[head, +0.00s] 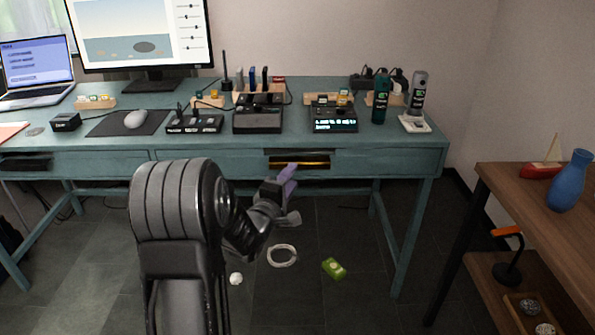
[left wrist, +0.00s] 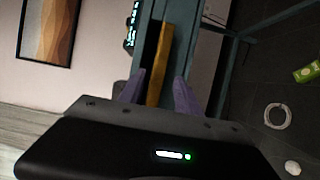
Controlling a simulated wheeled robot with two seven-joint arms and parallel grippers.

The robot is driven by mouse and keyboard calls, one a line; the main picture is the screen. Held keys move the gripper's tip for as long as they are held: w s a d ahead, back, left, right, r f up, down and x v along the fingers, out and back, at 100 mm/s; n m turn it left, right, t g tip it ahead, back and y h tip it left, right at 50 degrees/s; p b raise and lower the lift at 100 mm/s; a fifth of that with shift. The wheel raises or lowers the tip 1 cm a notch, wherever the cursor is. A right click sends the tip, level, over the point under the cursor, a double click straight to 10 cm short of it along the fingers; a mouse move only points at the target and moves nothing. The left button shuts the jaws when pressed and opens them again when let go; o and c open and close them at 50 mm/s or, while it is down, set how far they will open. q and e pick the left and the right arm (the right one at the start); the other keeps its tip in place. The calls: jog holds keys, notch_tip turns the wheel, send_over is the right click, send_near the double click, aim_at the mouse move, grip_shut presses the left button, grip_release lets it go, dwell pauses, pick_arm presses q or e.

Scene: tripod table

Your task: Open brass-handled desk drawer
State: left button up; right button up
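The teal desk has a wide right drawer (head: 390,162) whose front looks flush with the desk. Its brass handle (head: 300,164) is a long bar against a dark recess. My left gripper (head: 289,180), with purple fingers, is just below and in front of the handle, partly overlapping it. In the left wrist view the brass handle (left wrist: 161,62) runs between the two spread fingers of the left gripper (left wrist: 158,88). The fingers are open, with a gap on each side; I cannot tell how far the handle reaches between them. My right gripper is not in view.
The desktop carries a monitor (head: 140,35), laptop (head: 35,72), mouse (head: 135,119) and several devices. A green item (head: 333,268) and a pale ring (head: 282,256) lie on the floor. A wooden shelf table (head: 520,185) stands right.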

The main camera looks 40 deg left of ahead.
aim_at(300, 168)
pick_arm(q)
jog(key=x, duration=0.5)
jog(key=shift+w+b, duration=0.1)
jog(key=shift+b, duration=0.2)
grip_shut()
jog(key=shift+f, duration=0.2)
dwell(0.9)
